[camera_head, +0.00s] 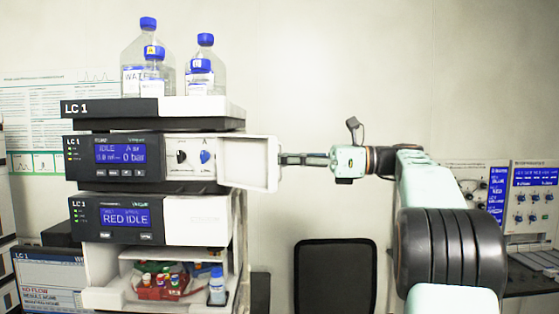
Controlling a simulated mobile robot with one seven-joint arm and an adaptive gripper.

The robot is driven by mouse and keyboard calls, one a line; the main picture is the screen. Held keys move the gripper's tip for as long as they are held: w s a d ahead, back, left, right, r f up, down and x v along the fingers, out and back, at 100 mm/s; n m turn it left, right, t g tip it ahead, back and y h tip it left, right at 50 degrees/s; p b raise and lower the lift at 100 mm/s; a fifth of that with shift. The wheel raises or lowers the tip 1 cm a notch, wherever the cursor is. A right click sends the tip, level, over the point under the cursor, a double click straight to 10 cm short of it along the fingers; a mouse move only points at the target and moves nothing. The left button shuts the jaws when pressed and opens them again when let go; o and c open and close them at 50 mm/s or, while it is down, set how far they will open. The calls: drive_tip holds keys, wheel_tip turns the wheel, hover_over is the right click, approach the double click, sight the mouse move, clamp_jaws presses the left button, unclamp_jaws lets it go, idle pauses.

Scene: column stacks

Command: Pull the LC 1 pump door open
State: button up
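The LC 1 pump module (127,176) is in the upper part of the left stack, with a blue display reading IDLE and 0 bar. Its white door (248,163) stands open, swung out to the right of the module. The opening shows a white panel (193,171) with a black knob (181,157) and a blue knob (206,157). My gripper (282,159) reaches in from the right, its fingertips at the door's outer right edge. The fingers look close together, but I cannot tell whether they clasp the edge or only touch it.
Blue-capped bottles (205,75) stand on top of the stack. A second module (190,226) reading RED IDLE sits below the pump, above an open compartment with vials (164,290). A dark chair back (335,277) stands right of the stack. More instruments (537,187) are at far right.

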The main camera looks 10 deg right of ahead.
drive_tip(key=shift+o, duration=0.8)
drive_tip(key=shift+d, duration=0.15)
drive_tip(key=v, duration=1.2)
